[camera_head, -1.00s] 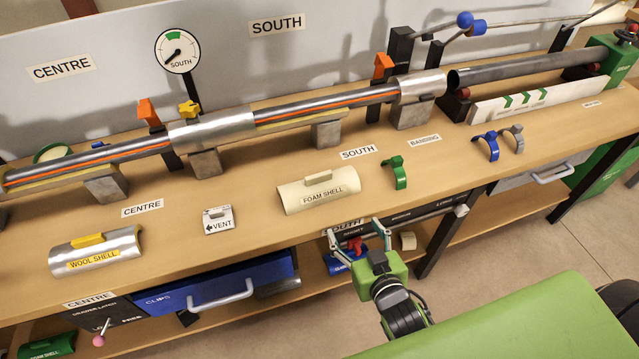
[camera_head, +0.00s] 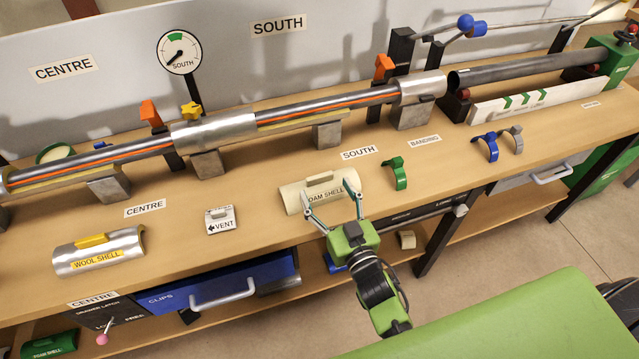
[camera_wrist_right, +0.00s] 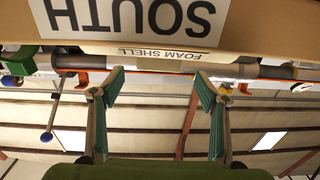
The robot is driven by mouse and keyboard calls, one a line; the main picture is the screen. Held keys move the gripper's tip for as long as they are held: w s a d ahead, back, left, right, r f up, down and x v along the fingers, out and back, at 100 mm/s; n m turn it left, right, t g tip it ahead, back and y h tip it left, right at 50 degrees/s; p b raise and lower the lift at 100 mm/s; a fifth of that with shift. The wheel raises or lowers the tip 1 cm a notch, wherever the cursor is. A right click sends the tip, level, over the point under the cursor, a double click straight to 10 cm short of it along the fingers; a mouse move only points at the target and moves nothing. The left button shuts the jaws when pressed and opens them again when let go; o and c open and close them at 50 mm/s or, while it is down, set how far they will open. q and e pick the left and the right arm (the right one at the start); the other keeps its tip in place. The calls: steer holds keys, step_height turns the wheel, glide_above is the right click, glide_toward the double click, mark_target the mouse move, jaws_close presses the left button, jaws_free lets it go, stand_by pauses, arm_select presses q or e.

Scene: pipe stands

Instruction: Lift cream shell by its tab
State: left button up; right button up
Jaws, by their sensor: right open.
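The cream shell (camera_head: 293,197), labelled "FOAM SHELL", lies on the bench top near its front edge, with its tab (camera_head: 320,178) on top. My right gripper (camera_head: 330,198) is open and empty. In the head view its two fingers overlap the front of the shell and cover part of the label, below the tab; I cannot tell whether they touch it. In the upside-down right wrist view the open fingers (camera_wrist_right: 160,78) are apart, and a strip of the cream shell (camera_wrist_right: 155,52) with its label shows above them. My left gripper is not in view.
A green clip (camera_head: 396,175) stands just right of the shell, and a vent tag (camera_head: 220,220) lies to its left. The wool shell (camera_head: 98,252) is farther left. The pipe (camera_head: 330,103) on its supports runs behind. The bench between is clear.

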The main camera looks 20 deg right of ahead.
mark_target(321, 179)
steer(key=shift+w+r, duration=0.15)
steer(key=shift+w, duration=0.45)
steer(key=w+p, duration=0.1)
steer(key=w, duration=0.3)
steer(key=shift+w+a, duration=0.15)
steer(key=shift+w, duration=0.1)
steer(key=shift+s, duration=0.1)
steer(key=c, duration=1.2)
